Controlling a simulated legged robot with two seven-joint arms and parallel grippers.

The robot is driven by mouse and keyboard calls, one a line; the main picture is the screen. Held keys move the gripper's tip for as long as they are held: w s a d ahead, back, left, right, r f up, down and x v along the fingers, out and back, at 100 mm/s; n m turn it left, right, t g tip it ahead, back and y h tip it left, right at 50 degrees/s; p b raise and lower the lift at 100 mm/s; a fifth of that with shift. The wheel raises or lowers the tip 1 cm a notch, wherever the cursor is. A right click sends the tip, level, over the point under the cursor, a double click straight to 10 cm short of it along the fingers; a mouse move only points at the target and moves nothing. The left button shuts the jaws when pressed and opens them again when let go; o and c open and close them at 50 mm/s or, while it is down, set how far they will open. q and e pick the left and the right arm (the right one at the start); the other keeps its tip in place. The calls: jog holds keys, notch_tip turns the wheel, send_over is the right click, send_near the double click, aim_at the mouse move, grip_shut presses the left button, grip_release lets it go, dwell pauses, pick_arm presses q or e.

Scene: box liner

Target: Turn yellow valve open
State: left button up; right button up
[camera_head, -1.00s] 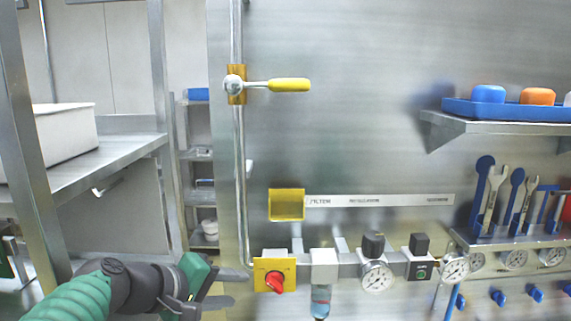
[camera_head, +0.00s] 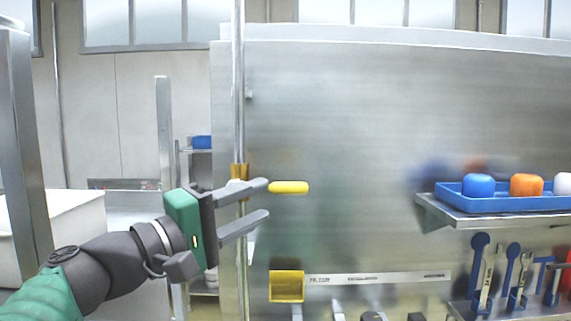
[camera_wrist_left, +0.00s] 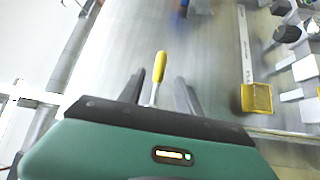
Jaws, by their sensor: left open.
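The yellow valve handle (camera_head: 289,187) points right, level, from a brass valve body (camera_head: 238,172) on the vertical pipe in the head view. My left gripper (camera_head: 268,200) is open in front of the valve, its fingers pointing right. Its upper finger overlaps the lever and hides part of the valve. In the left wrist view the yellow handle (camera_wrist_left: 160,66) and its metal stem show between the two open fingers (camera_wrist_left: 160,84). I cannot tell whether either finger touches the lever. My right gripper is not in view.
A steel panel stands behind the valve. A yellow box (camera_head: 286,286) is fixed below it. To the right, a shelf holds a blue tray (camera_head: 500,203) with blue and orange pieces, above hanging tools (camera_head: 483,270). The panel between valve and shelf is clear.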

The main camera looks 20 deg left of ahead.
aim_at(283, 193)
pick_arm(q)
jog(key=w+d+p, duration=0.1)
jog(key=w+d+r, duration=0.1)
jog(key=w+d, duration=0.1)
jog(key=shift+w+d+r+p, duration=0.1)
jog(key=shift+w+d+p, duration=0.15)
jog(key=shift+d+p, duration=0.1)
jog(key=w, duration=0.2)
jog(key=w+d+p, duration=0.1)
jog(key=shift+w, duration=0.4)
jog(key=shift+w+a+f, duration=0.1)
jog(key=shift+a+f, duration=0.1)
jog(key=shift+a, duration=0.1)
jog(key=shift+s+a, duration=0.25)
jog(key=shift+a, duration=0.15)
jog(key=shift+s, duration=0.1)
jog(key=shift+c, duration=1)
jog(key=shift+d+r, duration=0.1)
jog(key=shift+d, duration=0.45)
grip_shut()
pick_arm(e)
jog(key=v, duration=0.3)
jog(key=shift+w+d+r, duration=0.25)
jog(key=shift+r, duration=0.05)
pick_arm(q)
jog(key=shift+a, duration=0.15)
